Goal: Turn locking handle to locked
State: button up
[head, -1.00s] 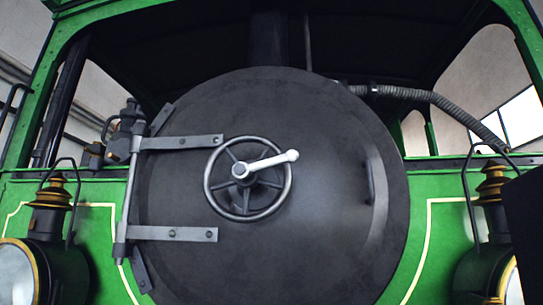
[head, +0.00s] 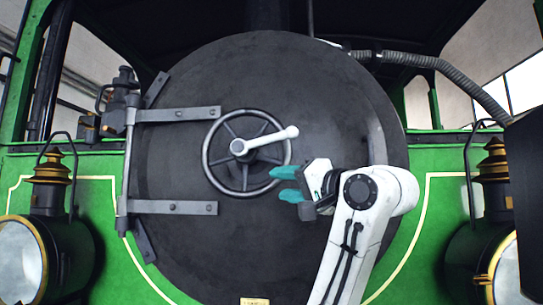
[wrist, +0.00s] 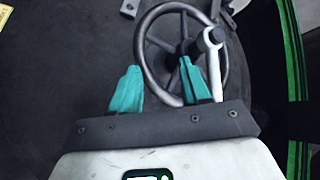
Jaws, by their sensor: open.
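The white locking handle (head: 268,140) sits at the centre of a grey spoked handwheel (head: 212,163) on the round black smokebox door (head: 300,85). In the head view it points right and slightly up, its knob end near the wheel's right rim. My gripper (head: 283,184) has teal fingers, open and empty, just right of and below the wheel's lower right rim. In the wrist view the gripper (wrist: 165,88) shows its two fingers apart in front of the wheel (wrist: 142,50). The handle (wrist: 208,42) is beyond the right finger, and no contact is clear.
Two dark hinge straps (head: 180,114) reach across the door's left side. Brass-trimmed lamps stand at the left (head: 25,255) and right (head: 497,265). A ribbed hose (head: 440,65) runs at upper right. The door face around the wheel is mostly clear.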

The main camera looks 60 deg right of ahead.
jog(key=t, duration=0.1)
send_near(276, 138)
jog(key=w, duration=0.1)
jog(key=shift+h, duration=0.4)
jog(key=p+x, duration=0.4)
jog(key=x, duration=0.6)
jog(key=shift+w+d+p, duration=0.15)
jog(key=shift+w+p, duration=0.15)
jog(key=shift+w, duration=0.05)
grip_shut()
